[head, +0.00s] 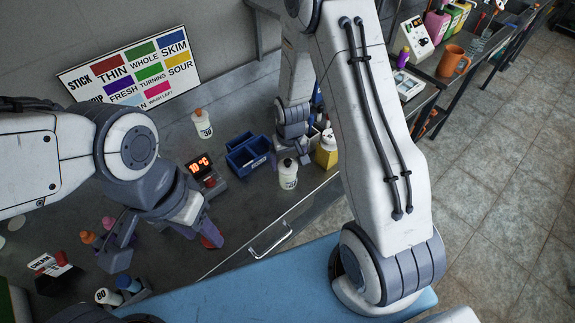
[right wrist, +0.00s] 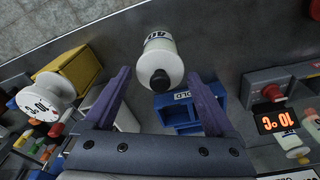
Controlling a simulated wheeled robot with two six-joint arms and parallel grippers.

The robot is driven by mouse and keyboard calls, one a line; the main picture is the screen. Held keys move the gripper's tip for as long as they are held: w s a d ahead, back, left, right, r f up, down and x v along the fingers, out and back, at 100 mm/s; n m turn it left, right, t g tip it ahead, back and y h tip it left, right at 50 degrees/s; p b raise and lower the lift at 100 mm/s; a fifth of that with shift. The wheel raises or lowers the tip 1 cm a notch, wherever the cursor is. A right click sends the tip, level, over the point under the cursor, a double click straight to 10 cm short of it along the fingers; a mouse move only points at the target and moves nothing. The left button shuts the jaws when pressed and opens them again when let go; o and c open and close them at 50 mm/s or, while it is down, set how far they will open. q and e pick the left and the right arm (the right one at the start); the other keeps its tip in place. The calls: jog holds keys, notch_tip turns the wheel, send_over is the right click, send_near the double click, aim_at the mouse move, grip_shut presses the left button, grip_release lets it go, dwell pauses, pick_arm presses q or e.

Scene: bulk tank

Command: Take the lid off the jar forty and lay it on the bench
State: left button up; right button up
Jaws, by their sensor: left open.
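My left gripper (head: 165,236) is open and empty, low over the bench at left. The bench (head: 235,218) is dark grey.
Blue bins (head: 246,155) and a red-digit display (head: 200,168) stand left of the jar, a yellow container (head: 327,152) right of it. A white bottle with an orange cap (head: 202,124) stands farther back. Another white bottle (head: 108,296) is at lower left.

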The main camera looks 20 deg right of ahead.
jog(key=c, duration=0.9)
jog(key=shift+r, duration=0.15)
